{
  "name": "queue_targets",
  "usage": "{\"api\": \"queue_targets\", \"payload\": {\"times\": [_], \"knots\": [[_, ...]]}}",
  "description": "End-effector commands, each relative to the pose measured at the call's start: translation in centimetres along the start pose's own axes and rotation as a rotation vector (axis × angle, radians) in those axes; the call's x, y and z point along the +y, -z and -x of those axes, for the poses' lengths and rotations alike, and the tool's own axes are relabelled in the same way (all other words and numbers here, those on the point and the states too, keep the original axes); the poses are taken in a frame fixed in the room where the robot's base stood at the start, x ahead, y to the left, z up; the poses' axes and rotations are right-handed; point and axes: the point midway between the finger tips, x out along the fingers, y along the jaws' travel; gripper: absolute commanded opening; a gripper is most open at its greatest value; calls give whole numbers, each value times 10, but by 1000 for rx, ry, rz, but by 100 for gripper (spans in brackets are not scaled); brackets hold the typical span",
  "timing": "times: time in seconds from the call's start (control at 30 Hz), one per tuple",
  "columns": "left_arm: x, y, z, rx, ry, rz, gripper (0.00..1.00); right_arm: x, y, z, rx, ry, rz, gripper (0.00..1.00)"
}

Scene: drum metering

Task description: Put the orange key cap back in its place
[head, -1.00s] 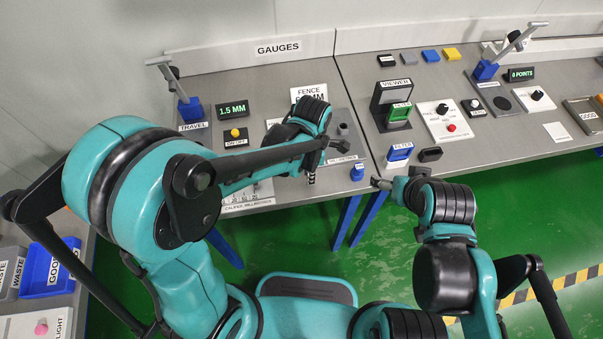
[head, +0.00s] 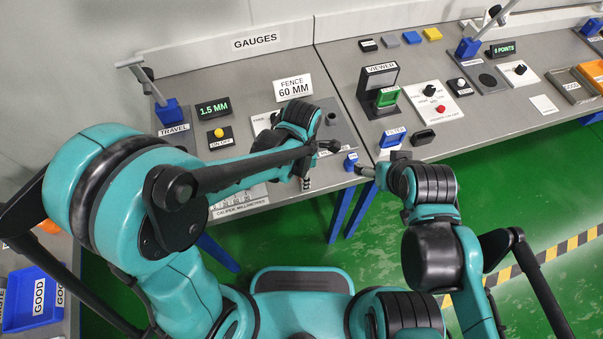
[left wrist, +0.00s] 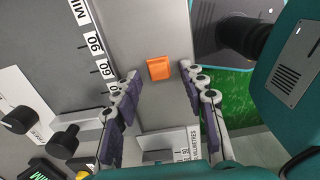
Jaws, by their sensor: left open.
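The orange key cap (left wrist: 159,68) lies on a bare grey surface beside a numbered scale in the left wrist view. My left gripper (left wrist: 160,76) is open there, one finger on each side of the cap in the picture. Neither finger appears to touch it; the height gap cannot be told. In the head view my left forearm hides the cap and most of this gripper. My right gripper (head: 366,171) is at the bench's front edge, near a small blue block (head: 350,162); its fingers are too small to read.
Caliper scale (head: 240,203) lies at the front of the gauges bench. Several coloured blocks, including a yellow one (head: 432,34), line the back. A blue GOOD bin (head: 30,298) is lower left.

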Motion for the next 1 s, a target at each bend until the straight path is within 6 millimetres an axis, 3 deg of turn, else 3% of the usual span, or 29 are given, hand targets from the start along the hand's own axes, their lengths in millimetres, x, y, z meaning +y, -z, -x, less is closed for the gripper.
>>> {"api": "queue_targets", "payload": {"times": [0.17,0.6,0.8,1.0], "knots": [[0,0,13,0,0,0,42,0,4,6,0,0,0,79],[0,0,104,0,0,0,42,0,24,34,0,0,0,79],[0,0,122,0,0,0,42,0,27,37,0,0,0,79],[0,3,125,-5,-5,-18,42,0,26,37,0,0,0,79]]}}
